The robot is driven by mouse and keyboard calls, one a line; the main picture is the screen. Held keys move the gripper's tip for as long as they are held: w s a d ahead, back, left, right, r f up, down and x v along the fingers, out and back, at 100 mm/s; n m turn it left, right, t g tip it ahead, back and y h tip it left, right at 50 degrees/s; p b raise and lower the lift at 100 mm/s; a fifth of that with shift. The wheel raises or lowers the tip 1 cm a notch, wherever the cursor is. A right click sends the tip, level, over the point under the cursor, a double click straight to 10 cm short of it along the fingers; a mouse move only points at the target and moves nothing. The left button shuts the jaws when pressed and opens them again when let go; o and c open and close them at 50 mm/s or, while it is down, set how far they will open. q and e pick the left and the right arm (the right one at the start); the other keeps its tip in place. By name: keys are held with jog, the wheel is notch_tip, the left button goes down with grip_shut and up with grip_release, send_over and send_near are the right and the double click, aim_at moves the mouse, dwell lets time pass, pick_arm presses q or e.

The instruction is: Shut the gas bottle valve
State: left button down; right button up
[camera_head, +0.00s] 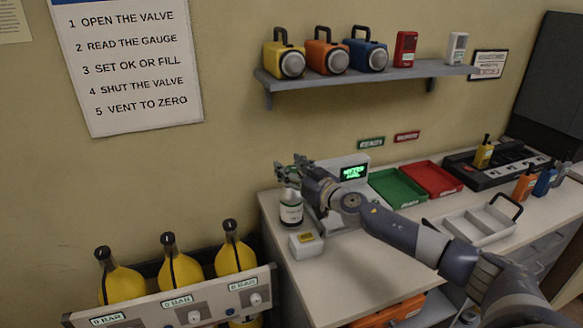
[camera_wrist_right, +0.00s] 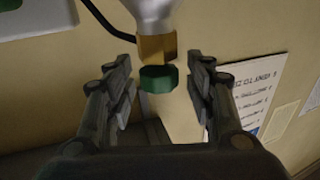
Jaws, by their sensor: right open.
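The gas bottle (camera_head: 291,208), white with a dark band, stands upright at the near left end of the white counter. In the right wrist view its pale body (camera_wrist_right: 158,14) is at the top, with a brass neck (camera_wrist_right: 155,48) and a green valve knob (camera_wrist_right: 158,79). My right gripper (camera_head: 286,172) is at the top of the bottle and hides the valve in the head view. In the wrist view its fingers are open on either side of the knob, with a gap on both sides. My left gripper is not in view.
A small white box with a yellow top (camera_head: 305,244) sits in front of the bottle. A device with a lit green display (camera_head: 354,172) stands behind my right arm. Green (camera_head: 398,186) and red (camera_head: 434,179) trays lie further right. Yellow cylinders (camera_head: 181,270) stand in a rack at lower left.

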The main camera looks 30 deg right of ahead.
jog(key=shift+c, duration=0.5)
jog(key=c, duration=1)
